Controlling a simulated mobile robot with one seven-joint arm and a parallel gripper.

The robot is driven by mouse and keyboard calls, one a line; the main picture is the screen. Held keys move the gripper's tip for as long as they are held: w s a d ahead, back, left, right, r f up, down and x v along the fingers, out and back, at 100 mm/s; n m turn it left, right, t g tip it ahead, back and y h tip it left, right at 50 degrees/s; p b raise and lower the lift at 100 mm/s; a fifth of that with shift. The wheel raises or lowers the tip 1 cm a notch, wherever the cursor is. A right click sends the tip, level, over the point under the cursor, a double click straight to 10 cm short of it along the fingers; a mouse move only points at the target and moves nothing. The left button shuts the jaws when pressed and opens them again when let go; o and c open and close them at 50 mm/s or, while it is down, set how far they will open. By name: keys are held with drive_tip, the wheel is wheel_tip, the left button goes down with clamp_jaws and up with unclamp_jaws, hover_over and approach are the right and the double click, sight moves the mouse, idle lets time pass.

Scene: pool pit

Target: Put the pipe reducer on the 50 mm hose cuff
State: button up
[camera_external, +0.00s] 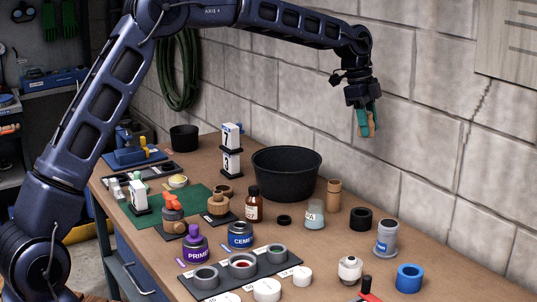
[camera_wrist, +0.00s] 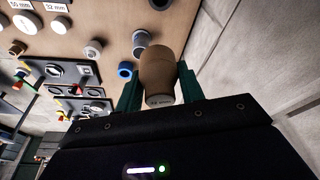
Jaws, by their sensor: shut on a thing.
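The pipe reducer (camera_wrist: 158,72) is a tan, stepped round piece, wide at the far part and narrower at the end facing the wrist camera, with faint print near that end. My gripper (camera_wrist: 160,88) is shut on it, a green finger on each side. In the external view my gripper (camera_external: 367,120) hangs high before the block wall, well above the bench, with the tan reducer (camera_external: 371,128) between its fingers. In the wrist view a "50 mm" label (camera_wrist: 20,5) lies at the top left corner. Which piece is the 50 mm hose cuff I cannot tell.
A "32 mm" label (camera_wrist: 54,7) lies beside the other label. On the bench stand a grey cup (camera_external: 385,240), a blue ring (camera_external: 409,278), a white cap (camera_external: 350,269), a black tub (camera_external: 287,174) and a tray of fittings (camera_external: 215,289). The wall is close behind my gripper.

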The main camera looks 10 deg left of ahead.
drive_tip(key=s+d+r+m, duration=0.25)
drive_tip(key=s+d, duration=0.45)
drive_tip(key=s, duration=0.4)
approach(390, 223)
drive_tip(key=shift+g, duration=0.4)
drive_tip(key=x, duration=0.6)
drive_tip(key=shift+w+d, duration=0.1)
drive_tip(key=shift+w, duration=0.2)
drive_tip(key=shift+f, duration=0.15)
drive_tip(key=o, duration=1)
drive_tip(key=shift+o, duration=0.2)
